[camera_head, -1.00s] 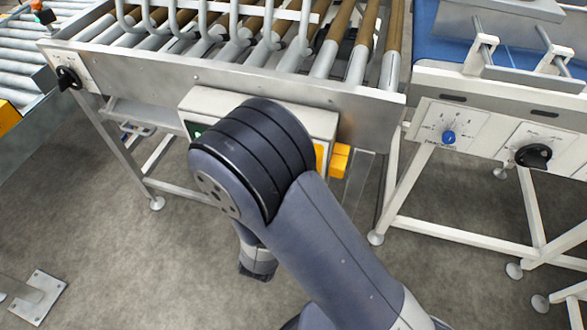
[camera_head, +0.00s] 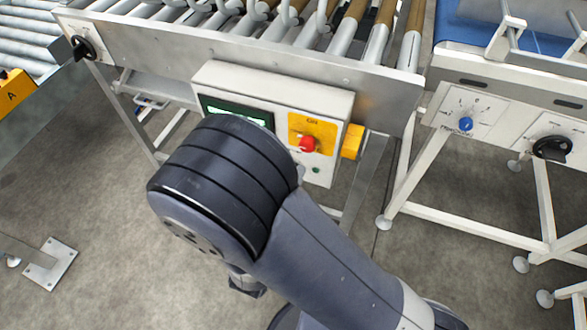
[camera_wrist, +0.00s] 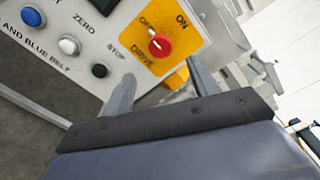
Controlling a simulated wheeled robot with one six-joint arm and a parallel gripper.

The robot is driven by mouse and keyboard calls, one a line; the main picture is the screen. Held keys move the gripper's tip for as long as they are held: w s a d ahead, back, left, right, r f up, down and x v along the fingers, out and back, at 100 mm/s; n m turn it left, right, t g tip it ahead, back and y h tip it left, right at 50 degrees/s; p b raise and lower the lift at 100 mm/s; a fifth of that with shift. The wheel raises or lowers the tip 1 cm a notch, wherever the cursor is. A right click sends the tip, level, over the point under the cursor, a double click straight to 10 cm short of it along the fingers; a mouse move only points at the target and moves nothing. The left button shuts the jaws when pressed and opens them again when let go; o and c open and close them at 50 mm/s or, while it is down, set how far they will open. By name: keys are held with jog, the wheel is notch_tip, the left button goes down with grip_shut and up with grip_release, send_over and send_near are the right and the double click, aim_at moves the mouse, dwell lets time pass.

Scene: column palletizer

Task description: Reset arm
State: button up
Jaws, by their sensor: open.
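My arm (camera_head: 225,185) fills the lower middle of the head view, with its dark elbow in front of the control box. My gripper (camera_wrist: 160,85) shows in the wrist view, its two grey fingers apart with nothing between them. Beyond the fingertips is the control box (camera_wrist: 60,60), with a red knob (camera_wrist: 160,45) on a yellow plate marked ON, OFF and DRIVE. In the head view the same red knob (camera_head: 308,144) is uncovered. Whether a finger touches the panel cannot be told.
A roller conveyor (camera_head: 270,55) runs across the top. A blue belt conveyor (camera_head: 465,30) stands at right with a blue knob (camera_head: 465,124) and a black knob (camera_head: 552,147). White frame legs (camera_head: 460,230) stand below. The concrete floor (camera_head: 110,240) at left is mostly clear.

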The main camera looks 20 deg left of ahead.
aim_at(306, 148)
jog(key=shift+w, duration=0.15)
jog(key=w, duration=0.7)
jog(key=w+d+p, duration=0.1)
jog(key=w, duration=0.2)
jog(key=shift+w, duration=0.3)
jog(key=shift+a, duration=0.1)
jog(key=shift+s, duration=0.1)
